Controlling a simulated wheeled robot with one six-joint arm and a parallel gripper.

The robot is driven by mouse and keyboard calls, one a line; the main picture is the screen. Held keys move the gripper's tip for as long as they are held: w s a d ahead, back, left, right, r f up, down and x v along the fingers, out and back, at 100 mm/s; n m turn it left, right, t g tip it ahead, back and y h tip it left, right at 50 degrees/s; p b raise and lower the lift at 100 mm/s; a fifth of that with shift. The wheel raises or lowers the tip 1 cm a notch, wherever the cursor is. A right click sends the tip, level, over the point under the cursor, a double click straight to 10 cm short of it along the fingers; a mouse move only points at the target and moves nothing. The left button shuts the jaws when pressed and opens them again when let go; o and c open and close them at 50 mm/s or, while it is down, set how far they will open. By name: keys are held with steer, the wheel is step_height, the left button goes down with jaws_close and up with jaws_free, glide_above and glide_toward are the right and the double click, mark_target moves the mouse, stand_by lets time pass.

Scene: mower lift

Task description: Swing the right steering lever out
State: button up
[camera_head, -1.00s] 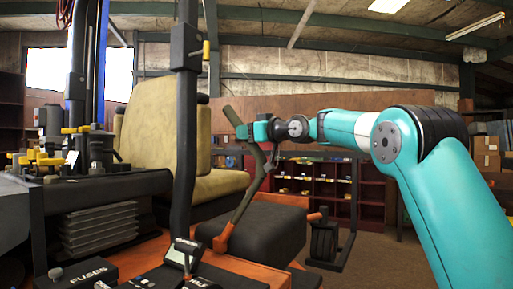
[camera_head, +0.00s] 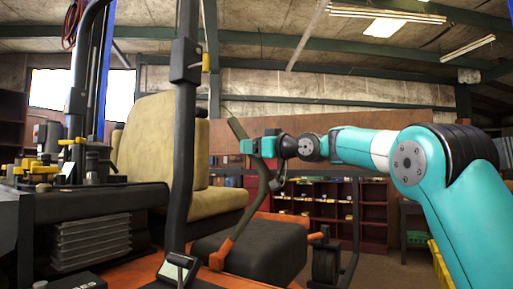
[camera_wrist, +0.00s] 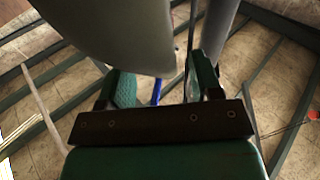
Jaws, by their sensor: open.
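The right steering lever (camera_head: 247,212) is a dark, bent bar. It rises from the mower's orange deck beside the black armrest-like box and leans right, then bends back up and left to its grip. My gripper (camera_head: 256,146) is at the lever's upper part, its teal fingers open around or just beside the grip; I cannot tell which. In the wrist view the open fingers (camera_wrist: 163,88) show with a large smooth grey-olive shape close above the left one and a grey bar near the right one. I cannot tell whether either touches.
The yellow seat (camera_head: 165,150) stands left of the lever. A black upright post (camera_head: 183,130) stands in front of it. The black box (camera_head: 265,245) lies right of the lever's base. Red shelves (camera_head: 325,205) stand behind, with open floor before them.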

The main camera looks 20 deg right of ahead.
steer(key=shift+s, duration=0.1)
steer(key=shift+s+d+f+b, duration=0.15)
steer(key=shift+s+d+b, duration=0.1)
steer(key=shift+s+b, duration=0.05)
steer(key=b+v, duration=0.5)
steer(key=v, duration=1.1)
steer(key=shift+s, duration=0.25)
steer(key=s+a+f+g+h+p, duration=0.1)
steer(key=s+a+f+g, duration=0.2)
steer(key=a+f, duration=0.3)
steer(key=s+a+f+m+g+p, duration=0.1)
steer(key=s+a+f+g+p, duration=0.15)
steer(key=a+f, duration=0.35)
steer(key=s+a+f+g+h, duration=0.1)
steer(key=s+a+f+g, duration=0.3)
steer(key=a+f, duration=0.3)
steer(key=s+f+g+h+p, duration=0.1)
steer(key=s+f+g, duration=0.2)
steer(key=s+f, duration=0.3)
steer(key=s+a+f+n+g+h+p, duration=0.1)
steer(key=s+f, duration=0.6)
steer(key=s, duration=0.7)
steer(key=g+h, duration=0.1)
steer(key=g, duration=0.1)
steer(key=shift+a+g, duration=0.2)
steer(key=shift+g, duration=0.15)
